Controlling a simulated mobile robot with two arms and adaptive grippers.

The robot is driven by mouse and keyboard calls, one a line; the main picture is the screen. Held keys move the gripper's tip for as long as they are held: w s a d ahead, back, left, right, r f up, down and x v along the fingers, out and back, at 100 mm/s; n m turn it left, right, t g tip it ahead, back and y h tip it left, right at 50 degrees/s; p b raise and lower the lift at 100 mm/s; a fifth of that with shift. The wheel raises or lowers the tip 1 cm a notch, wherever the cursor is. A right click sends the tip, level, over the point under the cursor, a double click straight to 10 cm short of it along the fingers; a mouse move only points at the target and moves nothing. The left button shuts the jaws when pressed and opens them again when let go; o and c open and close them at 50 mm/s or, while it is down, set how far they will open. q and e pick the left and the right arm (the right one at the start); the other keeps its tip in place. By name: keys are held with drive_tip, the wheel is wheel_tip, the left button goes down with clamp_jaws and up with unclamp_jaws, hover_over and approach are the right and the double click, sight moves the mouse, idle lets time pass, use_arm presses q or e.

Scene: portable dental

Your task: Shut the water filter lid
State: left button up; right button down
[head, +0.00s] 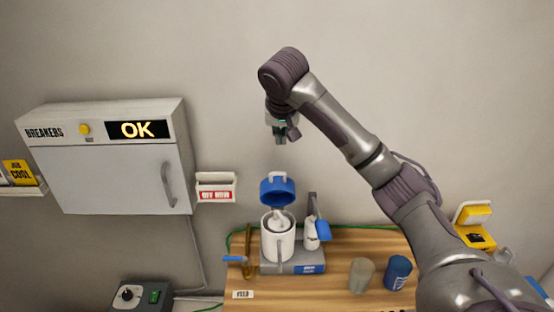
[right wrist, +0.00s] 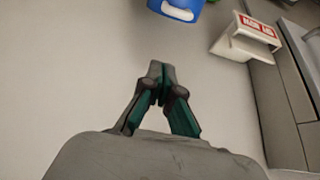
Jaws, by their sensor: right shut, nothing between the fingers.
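The water filter (head: 278,240) is a white canister on a grey base at the back of the wooden counter. Its blue lid (head: 277,190) stands raised and tilted open above the canister, with a pale handle at its top. Part of the blue lid (right wrist: 178,8) also shows at the top of the right wrist view. My right gripper (head: 281,140) hangs above the lid, apart from it. In the right wrist view my right gripper (right wrist: 157,72) has its fingertips together with nothing between them. My left gripper is not in view.
A breakers cabinet (head: 110,165) is on the wall to the left. A small white wall holder (head: 216,187) is beside the lid. A small bottle with a blue part (head: 312,232) stands right of the canister. A grey cup (head: 361,275) and a blue cup (head: 398,272) stand on the counter (head: 335,285).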

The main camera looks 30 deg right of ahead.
drive_tip(key=p, duration=0.3)
hover_over(280, 182)
drive_tip(key=w+d, duration=0.2)
drive_tip(key=w, duration=0.1)
wheel_tip(280, 182, down, 8)
drive_tip(key=r, duration=0.1)
drive_tip(key=shift+s+a+f+p, duration=0.25)
drive_tip(key=shift+s+a+p, duration=0.2)
drive_tip(key=shift+s+p, duration=0.2)
drive_tip(key=shift+s+a+f+p, duration=0.25)
drive_tip(key=shift+s+a+p, duration=0.15)
drive_tip(key=shift+s+p, duration=0.15)
drive_tip(key=shift+s+a, duration=0.25)
drive_tip(key=shift+s, duration=0.15)
drive_tip(key=shift+f, duration=0.15)
drive_tip(key=shift+w, duration=0.1)
